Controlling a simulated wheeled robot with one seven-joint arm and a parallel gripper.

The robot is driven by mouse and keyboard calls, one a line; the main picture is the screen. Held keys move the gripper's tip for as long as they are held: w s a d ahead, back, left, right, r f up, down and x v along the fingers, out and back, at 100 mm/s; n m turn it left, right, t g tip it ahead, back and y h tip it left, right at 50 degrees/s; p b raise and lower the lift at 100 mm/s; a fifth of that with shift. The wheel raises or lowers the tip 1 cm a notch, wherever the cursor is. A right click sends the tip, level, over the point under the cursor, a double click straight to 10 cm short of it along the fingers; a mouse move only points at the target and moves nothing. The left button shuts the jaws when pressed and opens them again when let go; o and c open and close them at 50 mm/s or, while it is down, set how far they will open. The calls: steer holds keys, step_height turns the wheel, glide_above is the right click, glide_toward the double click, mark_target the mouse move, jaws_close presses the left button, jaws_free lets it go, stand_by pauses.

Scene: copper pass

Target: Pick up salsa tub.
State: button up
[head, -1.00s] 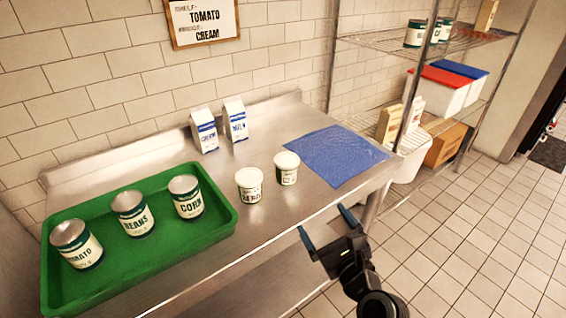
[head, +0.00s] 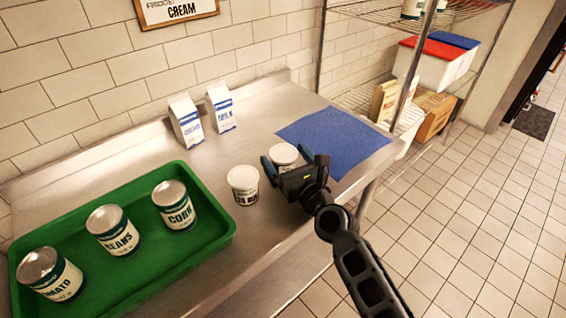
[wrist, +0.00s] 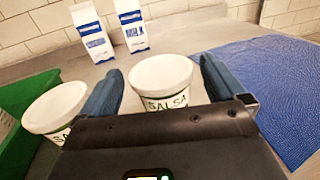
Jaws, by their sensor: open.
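The salsa tub (wrist: 162,84) is a white tub with a white lid and a dark-lettered "SALSA" label. It stands upright on the steel counter, and also shows in the head view (head: 284,154). My gripper (wrist: 160,85) is open, with one blue finger on each side of the tub. In the head view my gripper (head: 291,160) is at the tub and hides its lower part. I cannot tell whether the fingers touch it. A second white tub (head: 243,184) stands just left of it, outside the fingers; it also shows in the wrist view (wrist: 55,108).
A green tray (head: 215,238) with tomato, beans and corn cans is at the left. Cream (head: 185,120) and milk (head: 221,108) cartons stand behind the tubs. A blue mat (head: 335,140) lies to the right. A wire shelf (head: 385,100) stands beyond the counter's right end.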

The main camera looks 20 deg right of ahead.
mark_target(278, 147)
steer(key=shift+w+b, duration=0.3)
steer(key=shift+w, duration=1.5)
steer(key=shift+a, duration=0.1)
steer(key=shift+c, duration=0.4)
steer(key=shift+r, duration=0.1)
steer(key=c, duration=1.1)
